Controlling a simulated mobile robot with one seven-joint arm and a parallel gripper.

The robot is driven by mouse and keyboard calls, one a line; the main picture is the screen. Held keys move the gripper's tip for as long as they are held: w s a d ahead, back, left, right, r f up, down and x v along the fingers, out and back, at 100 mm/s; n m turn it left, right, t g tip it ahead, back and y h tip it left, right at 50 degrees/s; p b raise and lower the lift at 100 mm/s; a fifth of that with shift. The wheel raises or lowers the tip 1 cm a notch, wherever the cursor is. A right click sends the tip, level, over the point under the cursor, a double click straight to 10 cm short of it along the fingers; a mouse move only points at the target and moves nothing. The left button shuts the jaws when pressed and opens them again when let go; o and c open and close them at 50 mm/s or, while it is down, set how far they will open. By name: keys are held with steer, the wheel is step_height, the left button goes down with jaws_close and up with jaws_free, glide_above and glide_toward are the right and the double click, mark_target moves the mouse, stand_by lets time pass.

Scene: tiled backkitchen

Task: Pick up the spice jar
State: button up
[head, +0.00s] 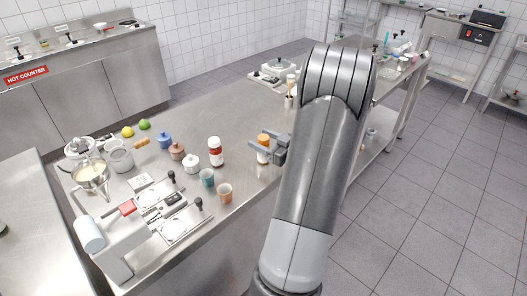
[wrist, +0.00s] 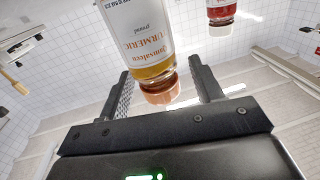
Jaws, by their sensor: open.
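The spice jar (head: 263,142) stands on the steel counter, with an orange part and a pale label. In the wrist view the jar (wrist: 138,35) appears upside down, its label reading turmeric, with a brown-orange cap. My gripper (head: 268,152) is at the jar, reaching in from the right. In the wrist view my gripper (wrist: 162,92) is open, with one finger on each side of the cap end and visible gaps between. I cannot tell how far the jar sits between the fingers in depth.
A red-and-white bottle (head: 215,152) stands left of the jar and also shows in the wrist view (wrist: 221,12). Small cups (head: 225,192), lidded pots (head: 191,163) and a white machine (head: 110,240) fill the counter's left. The counter behind the jar (head: 235,110) is clear.

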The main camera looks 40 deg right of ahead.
steer(key=c, duration=1.1)
steer(key=shift+c, duration=0.2)
